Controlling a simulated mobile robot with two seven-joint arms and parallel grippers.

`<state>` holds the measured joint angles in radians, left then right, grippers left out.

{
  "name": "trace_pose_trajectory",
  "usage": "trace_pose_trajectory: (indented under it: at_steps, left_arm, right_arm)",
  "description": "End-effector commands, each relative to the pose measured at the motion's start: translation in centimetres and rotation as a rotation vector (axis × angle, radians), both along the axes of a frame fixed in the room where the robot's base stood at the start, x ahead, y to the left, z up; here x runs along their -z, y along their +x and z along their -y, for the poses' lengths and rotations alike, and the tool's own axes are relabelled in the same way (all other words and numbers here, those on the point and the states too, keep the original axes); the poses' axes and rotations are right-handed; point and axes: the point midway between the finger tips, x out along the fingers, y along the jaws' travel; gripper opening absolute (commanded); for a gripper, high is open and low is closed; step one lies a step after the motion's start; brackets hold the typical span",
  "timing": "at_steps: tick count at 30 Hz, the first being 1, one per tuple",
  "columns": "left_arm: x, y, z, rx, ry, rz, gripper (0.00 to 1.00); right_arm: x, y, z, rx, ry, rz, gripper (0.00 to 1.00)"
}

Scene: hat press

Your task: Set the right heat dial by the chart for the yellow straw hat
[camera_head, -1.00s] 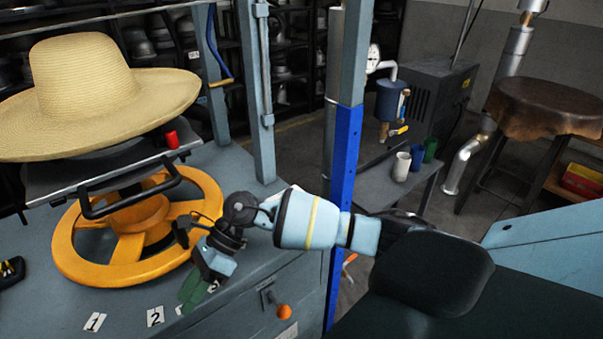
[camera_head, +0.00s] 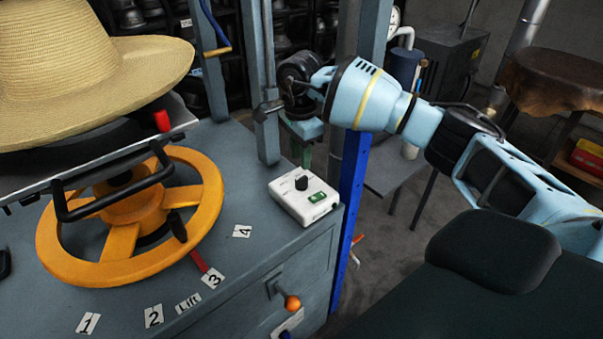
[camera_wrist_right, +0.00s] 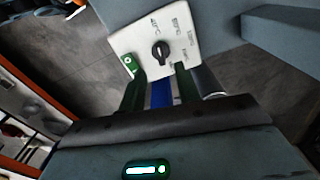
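The yellow straw hat (camera_head: 90,80) sits on the press at the left, above a large orange handwheel (camera_head: 205,200). The right heat dial is a black knob (camera_head: 301,183) on a white control box (camera_head: 290,204) with a green switch, at the bench's right edge. My left gripper is out of view.
A blue-grey post (camera_head: 262,90) stands behind the box. An orange-knobbed lever (camera_head: 291,303) sticks out from the bench front.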

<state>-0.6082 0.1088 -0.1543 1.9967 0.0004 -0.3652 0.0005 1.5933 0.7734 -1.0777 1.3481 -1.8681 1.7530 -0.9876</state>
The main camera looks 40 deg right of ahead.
Motion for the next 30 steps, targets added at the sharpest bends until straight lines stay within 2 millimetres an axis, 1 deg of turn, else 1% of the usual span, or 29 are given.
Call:
trace_pose_trajectory:
  at_steps: [1, 6, 12, 16, 24, 26, 30]
  left_arm:
    - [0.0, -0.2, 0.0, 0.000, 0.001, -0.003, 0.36]
    - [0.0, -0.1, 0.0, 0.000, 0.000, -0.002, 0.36]
    - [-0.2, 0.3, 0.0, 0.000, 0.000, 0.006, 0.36]
    - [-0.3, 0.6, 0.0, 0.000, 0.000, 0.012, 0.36]
    - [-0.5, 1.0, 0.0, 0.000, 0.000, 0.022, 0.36]
    - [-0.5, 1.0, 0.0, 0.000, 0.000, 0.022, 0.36]
    - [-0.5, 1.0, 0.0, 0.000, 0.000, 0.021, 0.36]
  right_arm:
    - [0.9, -0.1, 0.0, 0.000, -0.001, -0.004, 0.33]
    - [3.5, -0.1, 0.0, 0.000, 0.000, -0.003, 0.33]
    - [5.8, -0.1, 0.0, 0.000, 0.000, -0.002, 0.33]
    - [6.4, 0.0, 0.0, 0.000, 0.001, 0.000, 0.33]
    - [6.5, 0.0, 0.0, 0.000, 0.001, 0.000, 0.33]
    - [6.5, 0.0, 0.0, 0.000, 0.001, 0.000, 0.26]
    - [6.5, 0.0, -0.1, 0.000, 0.001, 0.000, 0.08]
